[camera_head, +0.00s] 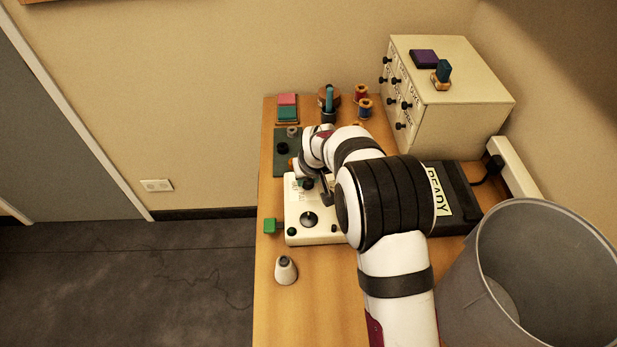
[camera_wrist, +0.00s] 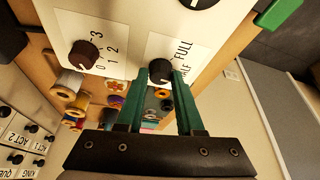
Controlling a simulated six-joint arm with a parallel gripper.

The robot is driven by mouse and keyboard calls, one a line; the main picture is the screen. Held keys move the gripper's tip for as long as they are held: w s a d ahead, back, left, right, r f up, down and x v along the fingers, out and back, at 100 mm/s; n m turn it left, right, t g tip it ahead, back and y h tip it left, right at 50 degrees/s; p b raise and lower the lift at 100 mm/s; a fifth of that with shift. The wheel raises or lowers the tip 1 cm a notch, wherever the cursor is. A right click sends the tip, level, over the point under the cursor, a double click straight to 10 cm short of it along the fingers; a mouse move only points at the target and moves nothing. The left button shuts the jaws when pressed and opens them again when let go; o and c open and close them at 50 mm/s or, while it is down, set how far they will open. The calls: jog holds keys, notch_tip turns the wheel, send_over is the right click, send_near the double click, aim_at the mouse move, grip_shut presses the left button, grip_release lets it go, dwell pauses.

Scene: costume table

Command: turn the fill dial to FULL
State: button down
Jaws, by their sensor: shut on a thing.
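The fill dial (camera_wrist: 161,71) is a small black knob on the white control box (camera_wrist: 115,22). A printed label beside it in the wrist view reads FULL and, partly covered, HALF. My gripper (camera_wrist: 160,78) has its two green fingers on either side of the knob, shut on it. I cannot tell which mark the knob points at. In the head view the white control box (camera_head: 293,218) stands on the table with my arm reaching over its right side; the fill dial is not clear there.
A dark red dial (camera_wrist: 84,54) marked 0 to 3 sits beside the fill dial. A larger black dial (camera_head: 310,219) is on the box's near part. A drawer cabinet (camera_head: 455,115) and a grey bin (camera_head: 470,290) are at right.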

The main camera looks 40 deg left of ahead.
jog(key=n+g, duration=0.1)
jog(key=n, duration=0.2)
jog(key=n+g, duration=0.1)
jog(key=n, duration=0.2)
jog(key=shift+w+y, duration=0.2)
jog(key=shift+y, duration=0.2)
jog(key=n+g, duration=0.1)
jog(key=n, duration=0.1)
jog(key=n+g, duration=0.1)
jog(key=n, duration=0.2)
jog(key=shift+w+h, duration=0.1)
jog(key=shift+h, duration=0.2)
jog(key=shift+n, duration=0.4)
jog(key=c, duration=0.5)
grip_release()
jog(key=shift+c, duration=0.2)
